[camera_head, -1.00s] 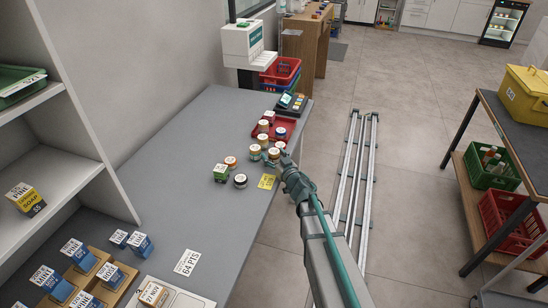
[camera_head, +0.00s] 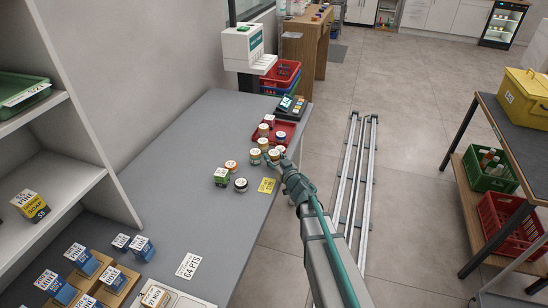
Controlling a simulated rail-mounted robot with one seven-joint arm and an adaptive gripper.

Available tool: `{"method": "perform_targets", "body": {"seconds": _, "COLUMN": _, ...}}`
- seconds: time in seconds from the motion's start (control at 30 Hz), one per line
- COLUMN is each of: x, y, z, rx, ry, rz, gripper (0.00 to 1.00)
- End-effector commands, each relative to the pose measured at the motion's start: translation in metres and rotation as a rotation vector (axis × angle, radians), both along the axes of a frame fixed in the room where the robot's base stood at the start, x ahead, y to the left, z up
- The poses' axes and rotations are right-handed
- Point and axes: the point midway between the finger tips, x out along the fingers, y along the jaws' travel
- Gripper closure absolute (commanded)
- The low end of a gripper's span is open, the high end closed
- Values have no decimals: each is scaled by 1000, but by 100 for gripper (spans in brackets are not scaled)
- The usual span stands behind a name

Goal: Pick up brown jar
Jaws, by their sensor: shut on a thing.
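Several small jars with pale round lids stand close together on the grey counter, in front of and on a red tray. My gripper (camera_head: 273,162) is at the right edge of this cluster, shut on a yellowish-brown jar (camera_head: 274,155) with a pale lid. Its fingers cover the lower part of the jar, and I cannot tell whether it is clear of the counter. Similar jars stand close by, one to the left (camera_head: 255,154), one behind (camera_head: 263,143) and one to the right (camera_head: 281,149).
The red tray (camera_head: 290,129) and a card terminal (camera_head: 291,106) are behind. The counter's middle is clear.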

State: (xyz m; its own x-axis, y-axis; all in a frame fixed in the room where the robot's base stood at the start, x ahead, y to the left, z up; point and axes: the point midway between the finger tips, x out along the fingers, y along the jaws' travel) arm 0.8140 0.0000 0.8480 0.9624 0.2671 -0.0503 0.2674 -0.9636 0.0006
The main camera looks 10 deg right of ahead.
Motion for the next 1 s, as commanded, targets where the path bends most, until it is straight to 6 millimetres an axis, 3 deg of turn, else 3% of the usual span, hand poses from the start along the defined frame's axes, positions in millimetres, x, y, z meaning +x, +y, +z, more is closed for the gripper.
{"method": "perform_targets", "body": {"seconds": 0.2, "x": -2, "y": 0, "z": 27, "rx": 2, "ry": 1, "rz": 0, "gripper": 93}}
{"method": "perform_targets", "body": {"seconds": 0.57, "x": -54, "y": 2, "z": 88, "rx": 2, "ry": 1, "rz": 0, "gripper": 93}}
{"method": "perform_targets", "body": {"seconds": 0.8, "x": -110, "y": 3, "z": 107, "rx": 2, "ry": 1, "rz": 0, "gripper": 93}}
{"method": "perform_targets", "body": {"seconds": 0.9, "x": -124, "y": 2, "z": 114, "rx": 2, "ry": 1, "rz": 0, "gripper": 93}}
{"method": "perform_targets", "body": {"seconds": 1.0, "x": -123, "y": 3, "z": 115, "rx": 2, "ry": 3, "rz": 3, "gripper": 93}}
